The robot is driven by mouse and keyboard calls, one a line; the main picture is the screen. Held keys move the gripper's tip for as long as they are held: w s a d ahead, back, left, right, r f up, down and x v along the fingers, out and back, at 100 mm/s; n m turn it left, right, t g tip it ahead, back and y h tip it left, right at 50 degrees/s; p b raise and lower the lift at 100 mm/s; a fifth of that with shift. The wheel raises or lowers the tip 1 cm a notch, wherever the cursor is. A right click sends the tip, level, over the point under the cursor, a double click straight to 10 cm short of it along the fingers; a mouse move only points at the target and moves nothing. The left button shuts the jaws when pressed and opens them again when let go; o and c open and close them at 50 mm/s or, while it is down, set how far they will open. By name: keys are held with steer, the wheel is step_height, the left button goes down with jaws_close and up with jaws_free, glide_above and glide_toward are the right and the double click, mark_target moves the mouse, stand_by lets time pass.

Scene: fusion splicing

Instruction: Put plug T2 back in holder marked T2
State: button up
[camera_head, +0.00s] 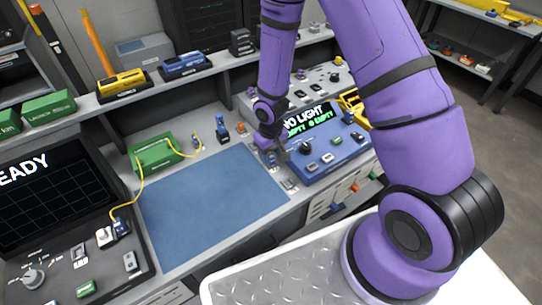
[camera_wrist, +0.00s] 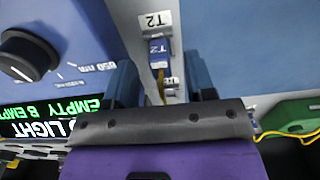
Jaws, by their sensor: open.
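In the wrist view a small blue plug (camera_wrist: 158,52) with a T2 mark lies beyond my open fingers, just below a white T2 label (camera_wrist: 155,20) on a grey surface. A second small label (camera_wrist: 168,82) shows nearer, between the fingers. I cannot tell the holder's shape or whether the plug is seated in it. My gripper (camera_wrist: 161,82) is open, with one blue finger on each side of a thin yellow strand. In the head view my gripper (camera_head: 272,156) is low over the bench, beside the blue meter; the plug there is too small to make out.
The blue meter (camera_head: 325,160) stands right of my gripper, its screen reading NO LIGHT and EMPTY. A blue mat (camera_head: 210,200) lies clear to the left. A green box (camera_head: 156,153) with yellow fibre stands behind it. A console (camera_head: 60,205) reading READY is at far left.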

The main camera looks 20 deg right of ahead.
step_height(320, 180, up, 9)
steer(key=shift+f, duration=0.15)
stand_by(0.4)
steer(key=s+d+r+m+t+h, duration=0.1)
steer(key=s+d+r, duration=0.2)
steer(key=r, duration=0.9)
steer(key=s+d+r+t, duration=0.2)
steer(key=s+r, duration=0.1)
steer(key=r, duration=0.8)
steer(key=s+d+r+m+t+y, duration=0.1)
steer(key=s+d+r+t, duration=0.1)
steer(key=s+r, duration=1.1)
steer(key=s, duration=0.4)
steer(key=shift+s+r, duration=0.3)
